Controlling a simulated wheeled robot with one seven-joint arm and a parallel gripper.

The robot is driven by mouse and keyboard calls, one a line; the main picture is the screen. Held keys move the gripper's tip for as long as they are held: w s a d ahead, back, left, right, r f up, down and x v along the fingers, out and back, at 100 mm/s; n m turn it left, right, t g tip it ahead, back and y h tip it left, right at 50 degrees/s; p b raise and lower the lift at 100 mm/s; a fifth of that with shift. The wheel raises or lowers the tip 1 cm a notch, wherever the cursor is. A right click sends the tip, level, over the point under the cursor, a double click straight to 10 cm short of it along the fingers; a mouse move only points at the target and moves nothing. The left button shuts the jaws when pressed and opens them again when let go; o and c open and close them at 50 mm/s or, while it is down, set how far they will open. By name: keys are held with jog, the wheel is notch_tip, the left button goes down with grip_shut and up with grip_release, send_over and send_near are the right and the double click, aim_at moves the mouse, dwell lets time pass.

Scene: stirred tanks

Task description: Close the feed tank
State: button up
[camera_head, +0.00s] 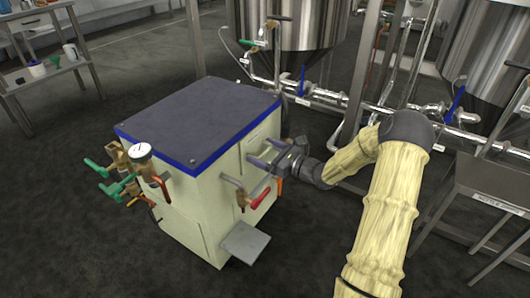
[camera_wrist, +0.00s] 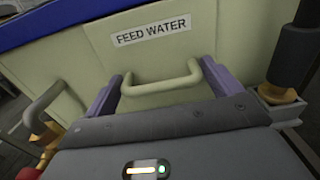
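The feed tank is a cream cabinet (camera_head: 200,205) with a dark top edged in blue. In the wrist view its front panel (camera_wrist: 70,60) carries a "FEED WATER" label (camera_wrist: 151,32) and a cream bar handle (camera_wrist: 160,85). My gripper (camera_head: 268,153) is at this front face, reaching in from the right. In the wrist view my gripper (camera_wrist: 158,78) is open, with one purple finger near each end of the handle and no clear grip on it. I cannot tell whether the panel stands ajar; my gripper and wrist hide part of it.
A red-handled valve (camera_head: 258,198) sticks out of the front, left of my gripper. Green-handled valves and a gauge (camera_head: 140,151) are on the left side. A grey plate (camera_head: 245,241) juts out low. Steel tanks and pipes (camera_head: 320,98) stand behind; a metal stand (camera_head: 490,185) is at right.

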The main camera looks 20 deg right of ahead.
jog(key=shift+o, duration=0.6)
jog(key=shift+a, duration=0.2)
jog(key=shift+s+d, duration=0.3)
jog(key=shift+d, duration=0.2)
jog(key=p+v, duration=0.7)
jog(key=v, duration=0.9)
jog(key=shift+s, duration=0.15)
